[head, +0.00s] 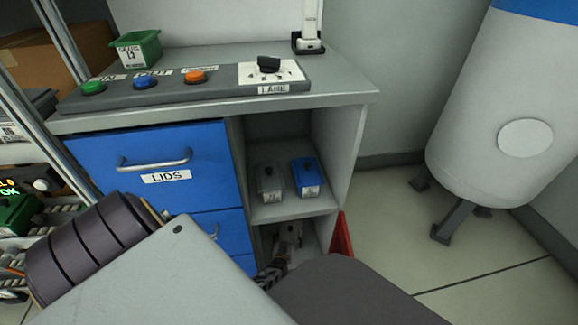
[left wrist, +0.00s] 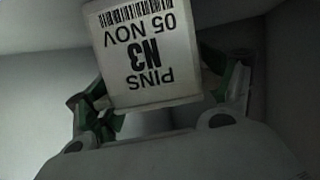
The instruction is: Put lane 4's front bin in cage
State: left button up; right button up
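In the left wrist view a white label (left wrist: 145,55) reads, upside down, PINS N3 05 NOV. It is on a bin with green parts (left wrist: 228,82) showing on both sides. My left gripper (left wrist: 160,100) has one finger on each side of this bin and looks shut on it; the exact contact is dark. In the head view my left gripper (head: 288,240) shows small before the desk's lower opening, mostly hidden by my arm. The bin is not clear there. My right gripper is out of view. I cannot make out a cage.
A grey desk (head: 345,95) carries a button panel with a LANE knob (head: 268,64) and a small green bin (head: 137,50). Below are a blue LIDS drawer (head: 150,160) and a shelf with grey (head: 269,184) and blue (head: 308,178) containers.

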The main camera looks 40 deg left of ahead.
pick_arm(q)
jog(key=o, duration=0.3)
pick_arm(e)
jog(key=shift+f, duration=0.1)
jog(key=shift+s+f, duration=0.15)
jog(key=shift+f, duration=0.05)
pick_arm(q)
jog(key=shift+r, duration=0.1)
jog(key=shift+p+v, duration=1.2)
jog(key=shift+v, duration=0.75)
jog(key=shift+p+v, duration=0.9)
jog(key=shift+v, duration=0.9)
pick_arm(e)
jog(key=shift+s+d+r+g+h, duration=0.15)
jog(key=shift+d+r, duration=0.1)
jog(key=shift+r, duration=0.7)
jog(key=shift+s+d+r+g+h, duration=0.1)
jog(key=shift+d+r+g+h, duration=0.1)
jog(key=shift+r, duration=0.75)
pick_arm(q)
jog(key=shift+s+r, duration=0.1)
